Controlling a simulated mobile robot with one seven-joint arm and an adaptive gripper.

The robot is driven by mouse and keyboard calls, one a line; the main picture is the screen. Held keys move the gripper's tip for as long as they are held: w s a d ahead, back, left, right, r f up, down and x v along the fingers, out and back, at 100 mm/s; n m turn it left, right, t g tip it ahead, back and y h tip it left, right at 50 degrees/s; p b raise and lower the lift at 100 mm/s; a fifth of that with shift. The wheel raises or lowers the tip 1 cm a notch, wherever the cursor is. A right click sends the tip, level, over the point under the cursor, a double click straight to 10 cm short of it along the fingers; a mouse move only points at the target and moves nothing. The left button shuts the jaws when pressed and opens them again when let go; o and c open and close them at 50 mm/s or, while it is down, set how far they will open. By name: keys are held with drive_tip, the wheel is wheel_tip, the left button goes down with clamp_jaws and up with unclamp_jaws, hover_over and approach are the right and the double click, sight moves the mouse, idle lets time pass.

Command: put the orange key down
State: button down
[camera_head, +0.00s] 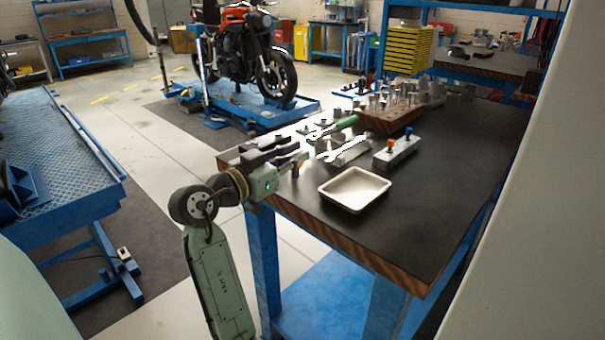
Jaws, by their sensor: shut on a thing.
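My gripper (297,160) is over the left corner of the dark workbench top (440,190), with its fingers pointing right. It is shut on a small orange thing (303,159), which looks like the orange key. The fingers hide most of it, so its shape and any contact with the bench are unclear. A grey block (396,155) on the bench bears one orange-topped piece (390,143) and one blue-topped piece (408,131), apart from my gripper.
A shallow white tray (354,205) lies right of my gripper. Wrenches (345,152), a green-handled tool (346,123) and a wooden block (391,122) with several metal pieces stand farther back. The bench's right and front parts are clear. A motorcycle (245,50) stands behind.

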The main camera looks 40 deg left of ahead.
drive_tip(key=d, duration=0.1)
drive_tip(key=s+d, duration=0.1)
drive_tip(key=d, duration=0.1)
drive_tip(key=shift+s+d+f+p, duration=0.15)
drive_tip(key=shift+s+d+p, duration=0.1)
drive_tip(key=shift+s+p, duration=0.15)
drive_tip(key=shift+f+p, duration=0.6)
drive_tip(key=shift+f, duration=1.2)
drive_tip(key=shift+f, duration=0.1)
drive_tip(key=c, duration=1.6)
unclamp_jaws()
